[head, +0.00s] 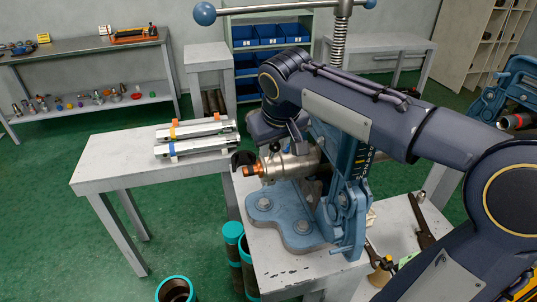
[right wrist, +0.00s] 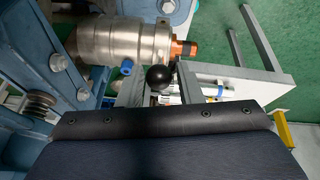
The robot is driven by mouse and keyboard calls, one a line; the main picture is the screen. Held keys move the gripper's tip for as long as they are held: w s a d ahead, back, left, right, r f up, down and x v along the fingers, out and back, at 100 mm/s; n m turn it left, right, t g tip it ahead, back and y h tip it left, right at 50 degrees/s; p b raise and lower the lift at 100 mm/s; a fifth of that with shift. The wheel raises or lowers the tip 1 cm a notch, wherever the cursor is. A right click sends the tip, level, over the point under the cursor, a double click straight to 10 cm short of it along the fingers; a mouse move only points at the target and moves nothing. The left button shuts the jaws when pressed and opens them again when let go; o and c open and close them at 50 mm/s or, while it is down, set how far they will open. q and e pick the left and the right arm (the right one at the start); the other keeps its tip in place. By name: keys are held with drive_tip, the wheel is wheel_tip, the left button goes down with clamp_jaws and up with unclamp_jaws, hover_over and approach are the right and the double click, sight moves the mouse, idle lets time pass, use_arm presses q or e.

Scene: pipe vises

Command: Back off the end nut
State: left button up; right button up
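The orange end nut (head: 254,169) sits on the left end of a shiny metal cylinder (head: 290,166) held level in a blue pipe vise (head: 345,195). In the right wrist view the nut (right wrist: 184,49) shows at the cylinder's (right wrist: 120,42) right end. My right arm reaches over the vise from the right; its gripper is largely hidden in the head view. In the right wrist view my right gripper (right wrist: 158,84) has its grey fingers apart, with a black ball (right wrist: 158,77) between them, close below the nut. Whether they touch the ball is unclear. My left gripper is out of view.
A grey side table (head: 110,165) at left carries metal bars with coloured bands (head: 195,139). Pipes with teal ends (head: 232,232) stand beside the bench. Tools (head: 420,222) lie at the bench's right. Green floor at left is clear.

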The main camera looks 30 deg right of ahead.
sight(273, 153)
drive_tip(key=shift+x, duration=1.9)
clamp_jaws()
